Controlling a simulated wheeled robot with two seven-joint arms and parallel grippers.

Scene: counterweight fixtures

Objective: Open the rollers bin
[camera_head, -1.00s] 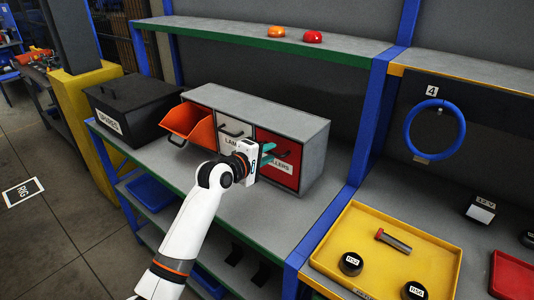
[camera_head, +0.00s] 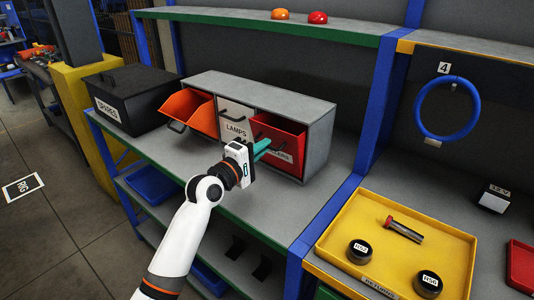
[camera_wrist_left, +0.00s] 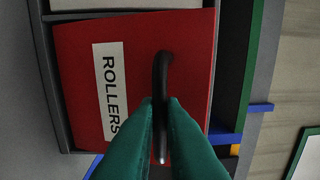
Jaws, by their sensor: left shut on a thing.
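The rollers bin (camera_head: 281,141) is the red bin at the right end of a grey three-bin cabinet. Its front is tilted outward at the top, so its inside shows in the head view. My left gripper (camera_head: 262,148) is at its front, with teal fingertips shut on the bin's black handle. The left wrist view shows the red rollers bin front (camera_wrist_left: 135,70) with its white ROLLERS label, and the green fingertips (camera_wrist_left: 160,105) on either side of the black handle (camera_wrist_left: 161,75). The arm partly covers the label in the head view. My right gripper is not in view.
The lamps bin (camera_head: 235,120) in the middle is closed. The orange bin (camera_head: 188,112) at the left is tilted open. A black SPARES box (camera_head: 130,98) stands left of the cabinet. A yellow tray (camera_head: 335,235) lies on the right bench. The shelf in front of the cabinet is clear.

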